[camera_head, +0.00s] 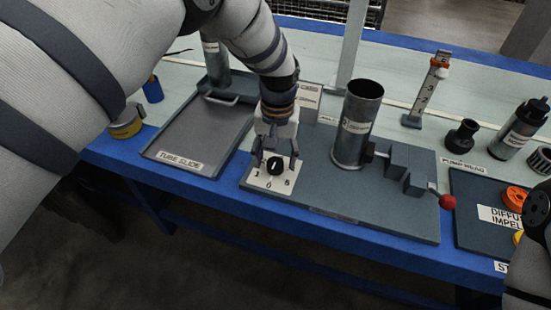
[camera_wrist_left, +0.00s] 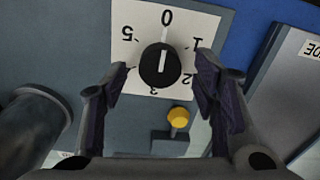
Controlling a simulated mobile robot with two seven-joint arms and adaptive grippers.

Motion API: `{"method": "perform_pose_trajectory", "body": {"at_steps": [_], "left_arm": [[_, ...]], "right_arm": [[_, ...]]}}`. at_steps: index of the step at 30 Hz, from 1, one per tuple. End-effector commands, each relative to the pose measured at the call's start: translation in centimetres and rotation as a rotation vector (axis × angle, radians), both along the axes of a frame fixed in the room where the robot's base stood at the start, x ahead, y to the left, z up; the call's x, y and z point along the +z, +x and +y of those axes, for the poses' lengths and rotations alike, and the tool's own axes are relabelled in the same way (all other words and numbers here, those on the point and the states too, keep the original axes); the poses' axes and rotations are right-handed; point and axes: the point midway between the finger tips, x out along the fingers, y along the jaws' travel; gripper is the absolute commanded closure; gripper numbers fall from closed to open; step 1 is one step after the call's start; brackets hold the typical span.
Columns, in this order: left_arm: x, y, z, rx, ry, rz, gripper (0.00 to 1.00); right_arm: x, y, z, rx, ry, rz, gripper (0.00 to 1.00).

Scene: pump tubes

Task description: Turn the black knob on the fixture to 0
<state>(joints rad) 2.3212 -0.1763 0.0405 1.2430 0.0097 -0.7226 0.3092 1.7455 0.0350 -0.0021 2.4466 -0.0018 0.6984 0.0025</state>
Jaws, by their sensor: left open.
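The black knob (camera_head: 275,165) sits on a white numbered dial plate (camera_head: 254,181) at the left front of the grey fixture (camera_head: 330,195). In the left wrist view the knob (camera_wrist_left: 160,66) has a white line that points up at the 0 on the dial plate (camera_wrist_left: 128,22). My left gripper (camera_head: 278,158) reaches down over the knob from behind. In the wrist view its open fingers (camera_wrist_left: 163,78) stand on either side of the knob, with a gap on each side.
The fixture also carries a grey cylinder (camera_head: 357,125) and a clamp with a red ball (camera_head: 447,202). A yellow-topped post (camera_wrist_left: 179,117) stands near the dial. A tube slide tray (camera_head: 180,158) lies to the left. A dark mat (camera_head: 475,225) with orange parts lies right.

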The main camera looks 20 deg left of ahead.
Motion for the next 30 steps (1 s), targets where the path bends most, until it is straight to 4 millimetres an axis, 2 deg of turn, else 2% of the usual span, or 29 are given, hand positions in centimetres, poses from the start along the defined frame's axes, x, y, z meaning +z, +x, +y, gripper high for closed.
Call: {"method": "perform_pose_trajectory", "body": {"at_steps": [6,12,16,27,29,30], "left_arm": [[6.1,0.2,-0.2,0.001,-0.001,-0.006,0.46],[9.9,0.1,-0.2,0.001,-0.001,-0.002,0.46],[10.7,0.0,-0.3,0.001,0.000,0.000,0.46],[10.7,0.0,-0.3,0.000,0.000,0.000,0.46],[10.3,-0.2,-0.2,0.000,-0.001,0.003,0.46],[9.4,-0.7,0.0,-0.001,-0.003,0.011,0.46]], "right_arm": [[0.0,0.0,0.0,0.000,0.000,-0.001,0.60],[0.0,0.0,0.0,0.000,0.000,-0.001,0.60],[0.0,0.0,0.0,0.000,0.000,0.000,0.60],[0.0,0.0,0.0,0.000,0.000,-0.001,0.60],[0.1,0.1,0.0,0.000,0.000,-0.002,0.60],[0.2,0.1,0.0,0.000,0.001,-0.005,0.60]]}}
